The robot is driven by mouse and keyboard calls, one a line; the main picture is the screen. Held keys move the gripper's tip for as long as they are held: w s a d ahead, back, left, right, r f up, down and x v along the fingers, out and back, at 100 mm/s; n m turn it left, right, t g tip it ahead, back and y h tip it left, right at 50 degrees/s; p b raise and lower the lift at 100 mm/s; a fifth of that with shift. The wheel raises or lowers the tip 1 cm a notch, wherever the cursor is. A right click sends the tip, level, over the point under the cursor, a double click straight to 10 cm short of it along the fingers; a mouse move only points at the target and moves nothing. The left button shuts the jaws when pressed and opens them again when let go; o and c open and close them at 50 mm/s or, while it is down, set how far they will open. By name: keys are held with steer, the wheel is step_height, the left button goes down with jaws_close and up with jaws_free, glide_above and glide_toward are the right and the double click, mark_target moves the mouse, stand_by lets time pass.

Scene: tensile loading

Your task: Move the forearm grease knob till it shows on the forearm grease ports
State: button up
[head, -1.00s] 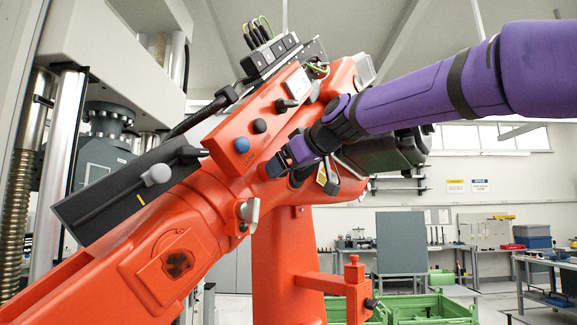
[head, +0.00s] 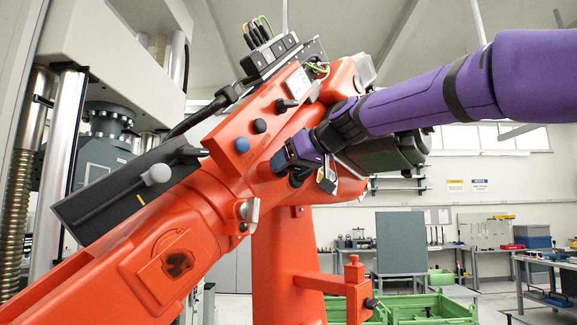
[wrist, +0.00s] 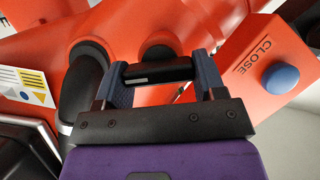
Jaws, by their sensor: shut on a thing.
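My gripper (head: 284,166) is at the orange machine arm (head: 190,210), just right of the blue button (head: 241,145). In the wrist view its two blue fingers (wrist: 160,82) are shut on a short black bar-like knob (wrist: 157,72) with a pale mark on its face. I take this to be the grease knob. Behind it, two dark round ports or collars (wrist: 160,52) sit in the orange surface, one behind the knob and one to its left. I cannot read any grease-port label. In the head view my gripper hides the knob.
An orange box marked CLOSE with a blue button (wrist: 281,79) stands close to the right finger. A dark rounded part (wrist: 82,88) lies close to the left finger. A black lever (head: 285,104) and black button (head: 260,126) sit above my gripper. Green crates (head: 430,308) stand below.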

steer(key=m+g+y, duration=0.1)
steer(key=m, duration=0.1)
steer(key=m+y, duration=0.1)
steer(key=shift+w+d+f+m+g, duration=0.1)
steer(key=shift+w+d+m+g, duration=0.1)
steer(key=shift+m+g, duration=0.2)
steer(key=m+g+y, duration=0.1)
steer(key=m+y, duration=0.1)
steer(key=m, duration=0.1)
steer(key=shift+f+m, duration=0.15)
steer(key=shift+m, duration=0.25)
stand_by(0.4)
steer(key=o, duration=0.9)
steer(key=v, duration=1.1)
steer(key=shift+f, duration=0.1)
steer(key=shift+w, duration=0.1)
